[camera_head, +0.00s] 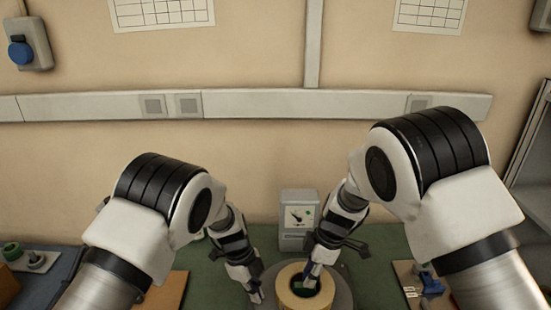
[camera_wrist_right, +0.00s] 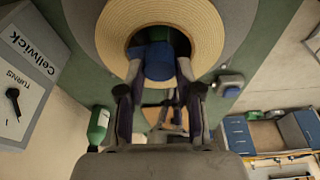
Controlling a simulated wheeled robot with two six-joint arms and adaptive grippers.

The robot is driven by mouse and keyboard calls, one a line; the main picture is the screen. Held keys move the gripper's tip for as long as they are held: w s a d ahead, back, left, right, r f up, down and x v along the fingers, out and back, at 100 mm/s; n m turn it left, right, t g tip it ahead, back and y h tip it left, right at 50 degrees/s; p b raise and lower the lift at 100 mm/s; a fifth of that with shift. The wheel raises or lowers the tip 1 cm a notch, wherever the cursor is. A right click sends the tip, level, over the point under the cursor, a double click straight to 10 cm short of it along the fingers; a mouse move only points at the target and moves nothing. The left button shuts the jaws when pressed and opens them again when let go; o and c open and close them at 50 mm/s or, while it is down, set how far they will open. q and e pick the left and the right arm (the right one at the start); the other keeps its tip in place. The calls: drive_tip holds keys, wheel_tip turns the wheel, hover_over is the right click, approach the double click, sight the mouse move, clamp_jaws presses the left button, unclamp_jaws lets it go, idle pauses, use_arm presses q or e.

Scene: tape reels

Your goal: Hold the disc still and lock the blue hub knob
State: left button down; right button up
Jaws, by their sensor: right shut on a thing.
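The blue hub knob (camera_wrist_right: 158,62) sits in the dark middle of a tan tape ring (camera_wrist_right: 205,28) in the right wrist view. Some green shows behind the knob. The tape ring (camera_head: 286,277) lies on a grey disc (camera_head: 345,293) at the bottom of the head view. My right gripper (camera_head: 312,280) reaches down into the ring's opening. In the wrist view its two fingers (camera_wrist_right: 158,78) are on either side of the knob, shut on it. My left gripper (camera_head: 257,296) points down at the left edge of the disc. Its fingertips are too small to tell open or shut, or whether they touch.
A grey meter box (camera_head: 298,215) stands behind the disc on the green mat (camera_head: 212,285). A tray (camera_head: 45,268) with small parts lies at the left. A board with blue and other parts (camera_head: 425,280) lies at the right. A green bottle (camera_wrist_right: 99,126) shows in the wrist view.

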use_arm(q)
drive_tip(key=shift+s+f, duration=0.2)
drive_tip(key=shift+f, duration=0.1)
use_arm(e)
drive_tip(key=shift+s+f, duration=0.1)
drive_tip(key=shift+f, duration=0.05)
drive_tip(key=m, duration=0.3)
drive_tip(key=shift+s+t, duration=0.1)
drive_tip(key=shift+t, duration=0.3)
drive_tip(key=m+t, duration=0.1)
drive_tip(key=m, duration=0.4)
drive_tip(key=shift+h, duration=0.4)
drive_tip(key=shift+m, duration=0.3)
